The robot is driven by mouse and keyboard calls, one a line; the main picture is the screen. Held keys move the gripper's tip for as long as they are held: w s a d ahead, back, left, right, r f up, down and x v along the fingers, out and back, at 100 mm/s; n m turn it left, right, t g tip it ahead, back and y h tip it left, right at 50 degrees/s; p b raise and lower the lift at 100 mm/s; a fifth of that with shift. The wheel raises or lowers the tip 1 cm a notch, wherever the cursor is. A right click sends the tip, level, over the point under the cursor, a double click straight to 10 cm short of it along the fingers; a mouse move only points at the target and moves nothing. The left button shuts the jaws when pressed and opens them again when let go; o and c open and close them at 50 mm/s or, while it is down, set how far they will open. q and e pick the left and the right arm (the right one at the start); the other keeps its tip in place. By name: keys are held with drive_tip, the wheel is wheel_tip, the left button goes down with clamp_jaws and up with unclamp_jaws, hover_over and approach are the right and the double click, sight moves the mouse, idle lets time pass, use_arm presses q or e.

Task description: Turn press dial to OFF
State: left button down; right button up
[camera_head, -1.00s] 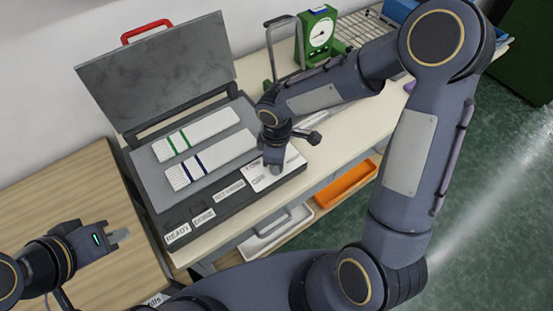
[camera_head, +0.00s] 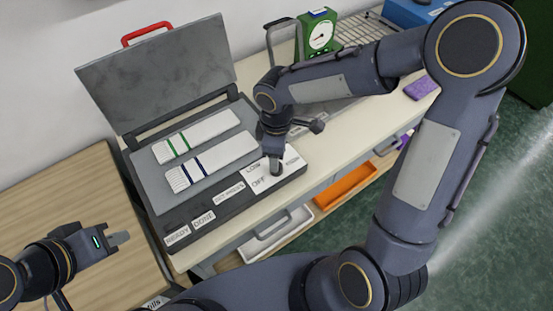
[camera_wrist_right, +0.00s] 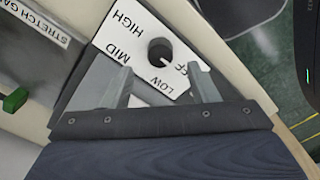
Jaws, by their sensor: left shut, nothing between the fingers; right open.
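The press (camera_head: 200,205) stands on the bench with its grey lid raised. Its white dial plate (camera_head: 290,160) is at the right end of the front strip, partly hidden by my right gripper (camera_head: 275,165). In the right wrist view the dark round dial (camera_wrist_right: 160,50) shows on the plate, with HIGH, MID, LOW and a partly hidden OFF around it. I cannot tell surely where it points. My right gripper (camera_wrist_right: 160,75) is open, its two fingers on either side of the dial; contact is not clear. My left gripper (camera_head: 119,238) is shut and empty over the wooden table at left.
Two striped white knitted pieces (camera_head: 210,174) lie on the press bed. A green gauge (camera_head: 318,36) stands behind my right arm, with a wire rack (camera_head: 362,27) beyond. A purple block (camera_head: 421,88) lies at the bench's right. White (camera_head: 275,235) and orange (camera_head: 345,188) trays sit below.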

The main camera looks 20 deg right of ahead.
drive_tip(key=shift+r, duration=1.5)
drive_tip(key=shift+d, duration=0.1)
drive_tip(key=s+d+r+m+t+y, duration=0.2)
drive_tip(key=s+d+r+m, duration=0.1)
drive_tip(key=s+m, duration=0.4)
drive_tip(key=s+d+r+m+t+y, duration=0.1)
drive_tip(key=s+d+r+m+t, duration=0.2)
drive_tip(key=s+m, duration=0.4)
drive_tip(key=shift+s+d+r+t+y, duration=0.35)
drive_tip(key=shift+s+d+r, duration=0.3)
drive_tip(key=shift+s+r, duration=0.45)
drive_tip(key=shift+f, duration=0.1)
